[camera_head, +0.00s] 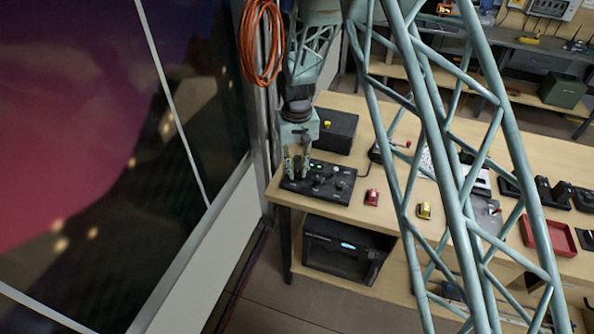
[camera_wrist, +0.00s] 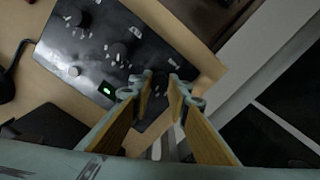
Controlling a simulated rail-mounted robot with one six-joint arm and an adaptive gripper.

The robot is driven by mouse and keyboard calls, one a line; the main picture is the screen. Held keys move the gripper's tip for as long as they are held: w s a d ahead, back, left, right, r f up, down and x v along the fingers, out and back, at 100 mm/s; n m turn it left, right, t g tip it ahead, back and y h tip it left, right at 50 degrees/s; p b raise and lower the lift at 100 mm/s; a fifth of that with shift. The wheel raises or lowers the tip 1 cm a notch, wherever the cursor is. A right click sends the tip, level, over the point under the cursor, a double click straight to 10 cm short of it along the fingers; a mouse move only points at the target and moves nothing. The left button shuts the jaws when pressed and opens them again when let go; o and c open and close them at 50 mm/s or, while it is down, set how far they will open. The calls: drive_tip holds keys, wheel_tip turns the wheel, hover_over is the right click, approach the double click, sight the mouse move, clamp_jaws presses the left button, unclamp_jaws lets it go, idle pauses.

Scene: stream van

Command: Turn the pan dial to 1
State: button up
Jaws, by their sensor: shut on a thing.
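A black control panel (camera_head: 345,194) with several dials and knobs lies on the left end of the wooden table. It also fills the upper left of the wrist view (camera_wrist: 108,38), with round knobs and a small lit green display (camera_wrist: 105,88). My gripper (camera_head: 298,172) points down over the panel's left end, its fingers close around a dial there. In the wrist view my gripper (camera_wrist: 162,82) shows two fingers near the panel's edge, shut on a dial that they largely hide. The panel's labels and the dial's setting are too small to read.
A black box (camera_head: 336,130) stands behind the panel. A red item (camera_head: 372,197) and a yellow item (camera_head: 424,210) lie to its right, with a red tray (camera_head: 548,236) farther right. An orange coiled cable (camera_head: 262,42) hangs at the window wall on the left.

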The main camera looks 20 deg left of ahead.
sight(297, 173)
drive_tip(key=shift+n, duration=0.4)
drive_tip(key=n+b, duration=0.2)
drive_tip(key=n, duration=0.3)
drive_tip(key=shift+f, duration=0.1)
drive_tip(key=shift+n+b, duration=0.95)
drive_tip(key=shift+n, duration=1.95)
drive_tip(key=o, duration=0.9)
drive_tip(key=shift+r, duration=0.2)
wheel_tip(297, 173, up, 12)
drive_tip(key=shift+f, duration=0.1)
